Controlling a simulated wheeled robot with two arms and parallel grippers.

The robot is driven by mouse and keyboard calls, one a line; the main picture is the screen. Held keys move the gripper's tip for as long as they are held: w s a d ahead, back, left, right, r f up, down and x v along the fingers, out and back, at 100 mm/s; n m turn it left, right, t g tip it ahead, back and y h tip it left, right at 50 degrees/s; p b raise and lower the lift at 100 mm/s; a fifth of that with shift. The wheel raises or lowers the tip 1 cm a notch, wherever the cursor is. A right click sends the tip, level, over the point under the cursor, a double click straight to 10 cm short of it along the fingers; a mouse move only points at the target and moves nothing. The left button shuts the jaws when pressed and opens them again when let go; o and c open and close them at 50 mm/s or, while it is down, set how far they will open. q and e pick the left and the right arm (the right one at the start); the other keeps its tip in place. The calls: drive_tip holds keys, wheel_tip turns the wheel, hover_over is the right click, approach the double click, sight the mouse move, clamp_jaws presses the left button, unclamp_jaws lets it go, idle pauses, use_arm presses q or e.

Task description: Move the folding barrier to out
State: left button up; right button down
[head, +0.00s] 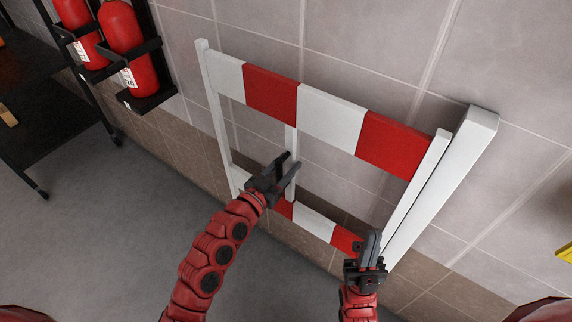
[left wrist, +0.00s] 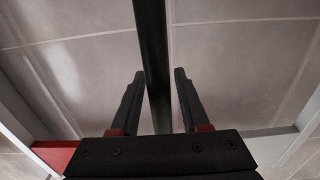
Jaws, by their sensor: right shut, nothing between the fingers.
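The folding barrier (head: 270,95) stands against the tiled wall, with red and white striped top and bottom boards and white posts. A thick white post (head: 450,175) is at its right end. My left gripper (head: 291,160) is at its thin middle post (head: 291,139). In the left wrist view a dark upright bar (left wrist: 154,50), apparently this post, runs between the open fingers (left wrist: 160,75), with small gaps at both sides. My right gripper (head: 371,238) is shut and empty, in front of the barrier's lower right part, which it partly hides.
Two red fire extinguishers (head: 124,38) hang in a black rack at the upper left. A dark shelf unit (head: 60,120) stands at the left edge. A yellow object (head: 564,253) shows at the right edge. The grey floor (head: 110,230) at lower left is clear.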

use_arm(q)
clamp_jaws()
idle(1.2)
